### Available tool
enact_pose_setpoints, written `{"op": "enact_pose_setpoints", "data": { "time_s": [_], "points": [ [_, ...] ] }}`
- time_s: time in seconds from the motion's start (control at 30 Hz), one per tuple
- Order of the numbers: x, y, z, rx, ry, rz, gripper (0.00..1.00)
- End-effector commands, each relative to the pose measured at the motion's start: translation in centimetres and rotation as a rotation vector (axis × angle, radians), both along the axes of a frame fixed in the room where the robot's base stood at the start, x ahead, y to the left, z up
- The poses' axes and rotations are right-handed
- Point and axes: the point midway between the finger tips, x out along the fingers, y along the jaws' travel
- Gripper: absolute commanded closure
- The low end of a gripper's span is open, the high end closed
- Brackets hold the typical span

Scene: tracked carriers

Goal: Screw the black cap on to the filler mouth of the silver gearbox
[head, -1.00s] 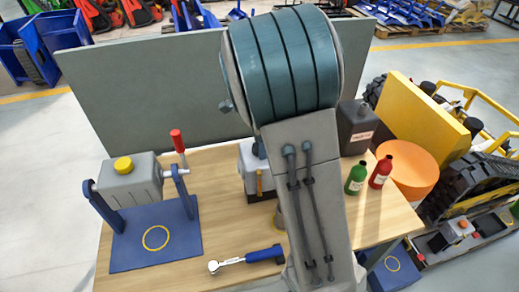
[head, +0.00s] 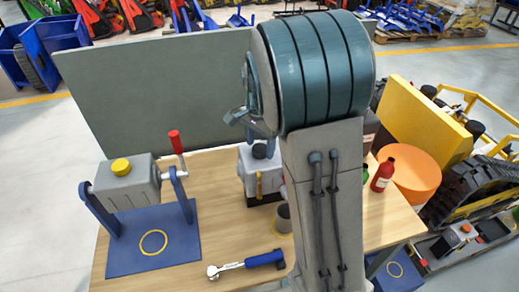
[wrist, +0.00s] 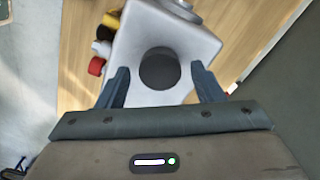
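The silver gearbox (head: 252,178) stands at the middle of the wooden table, partly hidden by my arm. The black cap (head: 263,151) is on its top; it also shows in the wrist view (wrist: 159,69) as a dark round disc on the pale gearbox top (wrist: 150,25). The filler mouth itself is hidden, and I cannot tell how tightly the cap sits. My gripper (wrist: 163,80) is open over the gearbox, one finger on each side of the cap, with visible gaps between fingers and cap.
A grey tank with a yellow cap (head: 121,167) and red-handled lever sits on a blue stand (head: 155,240) at left. A torque wrench (head: 245,263) lies in front, near a grey cup (head: 283,218). A red bottle (head: 382,174) stands right. A grey panel (head: 150,95) rises behind.

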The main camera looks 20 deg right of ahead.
Motion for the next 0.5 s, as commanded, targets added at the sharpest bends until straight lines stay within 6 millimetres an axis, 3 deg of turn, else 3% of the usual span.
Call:
{"op": "enact_pose_setpoints", "data": {
  "time_s": [0.03,0.1,0.13,0.33,0.5],
  "points": [
    [0.0,0.01,0.0,0.0,0.0,0.0,0.52],
    [0.01,0.01,0.0,0.0,0.0,0.0,0.72],
    [0.01,0.01,0.0,0.0,0.0,-0.001,0.73],
    [-0.02,0.01,0.16,-0.001,0.001,-0.04,0.73],
    [-0.04,0.01,0.42,-0.001,0.002,-0.234,0.73]
  ]
}}
